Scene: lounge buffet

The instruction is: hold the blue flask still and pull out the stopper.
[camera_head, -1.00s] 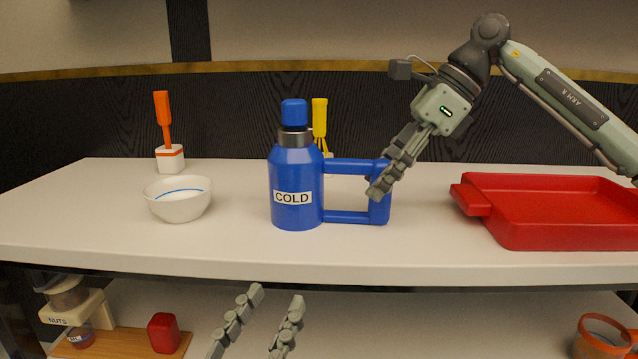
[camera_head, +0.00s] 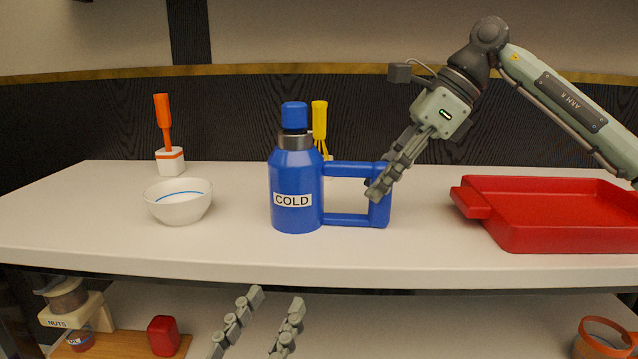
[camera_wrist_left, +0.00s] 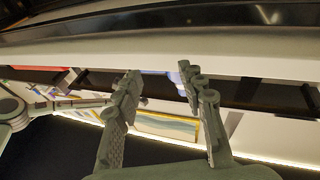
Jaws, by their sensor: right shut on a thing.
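The blue flask (camera_head: 293,214) stands upright on the white counter and has a "COLD" label. Its blue stopper (camera_head: 294,116) sits in the grey neck on top. The flask's square handle (camera_head: 350,220) points right. My right gripper (camera_head: 376,190) is shut on the upright bar of that handle. My left gripper (camera_head: 278,296) is in front of the counter, below its top edge, open and empty. Its two spread fingers also show in the left wrist view (camera_wrist_left: 158,82).
A white bowl (camera_head: 178,208) stands left of the flask, with an orange-handled tool in a holder (camera_head: 170,161) behind it. A yellow tool (camera_head: 320,118) stands behind the flask. A red tray (camera_head: 560,212) is at right. The lower shelf holds a red container (camera_head: 163,336) and jars.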

